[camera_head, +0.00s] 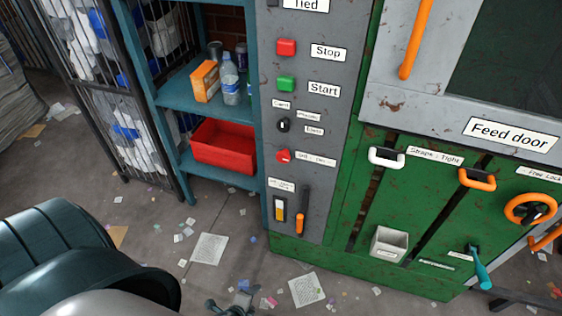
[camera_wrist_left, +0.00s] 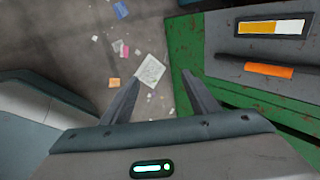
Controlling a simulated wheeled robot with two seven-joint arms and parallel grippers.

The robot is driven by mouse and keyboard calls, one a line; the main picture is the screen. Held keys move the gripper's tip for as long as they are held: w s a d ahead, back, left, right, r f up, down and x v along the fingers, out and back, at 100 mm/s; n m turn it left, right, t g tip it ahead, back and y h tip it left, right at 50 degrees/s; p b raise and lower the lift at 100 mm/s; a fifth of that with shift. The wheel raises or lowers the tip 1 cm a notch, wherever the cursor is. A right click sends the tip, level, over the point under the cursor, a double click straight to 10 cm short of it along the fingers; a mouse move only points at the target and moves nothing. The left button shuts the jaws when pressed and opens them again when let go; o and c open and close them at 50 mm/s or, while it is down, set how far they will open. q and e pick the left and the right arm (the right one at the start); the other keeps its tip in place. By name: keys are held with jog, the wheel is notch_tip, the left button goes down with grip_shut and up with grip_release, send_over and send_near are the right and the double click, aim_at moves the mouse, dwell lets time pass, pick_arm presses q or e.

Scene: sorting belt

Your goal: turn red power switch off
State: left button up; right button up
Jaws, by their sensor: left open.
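A red rotary switch (camera_head: 283,156) with a small label beside it sits on the grey control panel (camera_head: 325,190) in the head view. Its label is too small to read surely. A square red Stop button (camera_head: 286,47) is higher on the same panel. My left gripper (camera_head: 231,306) shows only partly at the bottom edge of the head view, below and left of the switch. In the left wrist view the left gripper (camera_wrist_left: 148,80) is open, its two fingers apart over the littered floor with nothing between them. The switch is not in the wrist view. My right gripper is not in view.
A green Start button (camera_head: 286,84), a black selector (camera_head: 283,125) and an orange-handled lever (camera_head: 300,222) share the panel. A green machine (camera_head: 345,235) stands to the right. A teal shelf (camera_head: 180,98) with a red bin (camera_head: 223,146) stands left. Papers litter the floor.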

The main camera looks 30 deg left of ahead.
aim_at(282, 158)
pick_arm(q)
jog(key=w+a+r+m+t+y, duration=0.1)
jog(key=w+a+r+m+t, duration=0.1)
jog(key=w+r+m, duration=0.45)
jog(key=w+a+r+m+t+y, duration=0.1)
jog(key=w+a+r+m+t, duration=0.2)
jog(key=r, duration=0.7)
jog(key=w+r+m+t, duration=0.2)
jog(key=r+m, duration=0.2)
jog(key=r, duration=0.7)
jog(key=w+r+m+t+y, duration=0.1)
jog(key=w+r+m+t, duration=0.1)
jog(key=r, duration=0.8)
jog(key=shift+w+d+r+m+t, duration=0.35)
jog(key=shift+w+d+m+t, duration=0.1)
jog(key=shift+m, duration=0.7)
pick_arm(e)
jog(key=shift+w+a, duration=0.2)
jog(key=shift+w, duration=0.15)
pick_arm(q)
jog(key=shift+w, duration=0.1)
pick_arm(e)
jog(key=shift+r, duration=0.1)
